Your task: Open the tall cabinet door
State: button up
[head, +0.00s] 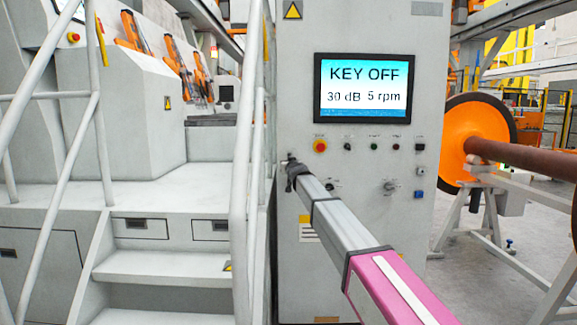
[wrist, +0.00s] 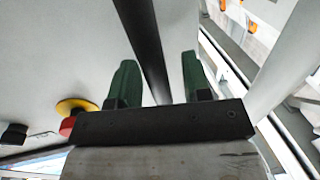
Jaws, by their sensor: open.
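The tall grey cabinet (head: 290,90) stands in the middle of the head view, and its front looks flat and shut. My arm reaches to its left edge, where my gripper (head: 291,163) is small and dark, level with the red stop button (head: 320,146). In the wrist view my gripper (wrist: 158,78) has its two green fingers apart. A long dark bar (wrist: 142,35), perhaps the door handle, runs between the fingers with gaps on both sides. I cannot tell whether it touches them. The head view does not show this bar clearly.
The cabinet's screen (head: 362,88) reads KEY OFF. Metal stairs (head: 160,268) with a pale handrail (head: 245,150) stand close to the left of my gripper. An orange wheel (head: 475,140) on a stand is at the right. The red button (wrist: 68,126) is left of the fingers.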

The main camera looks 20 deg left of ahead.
jog(key=shift+w+a, duration=0.3)
jog(key=shift+w, duration=0.3)
grip_shut()
jog(key=shift+s, duration=0.15)
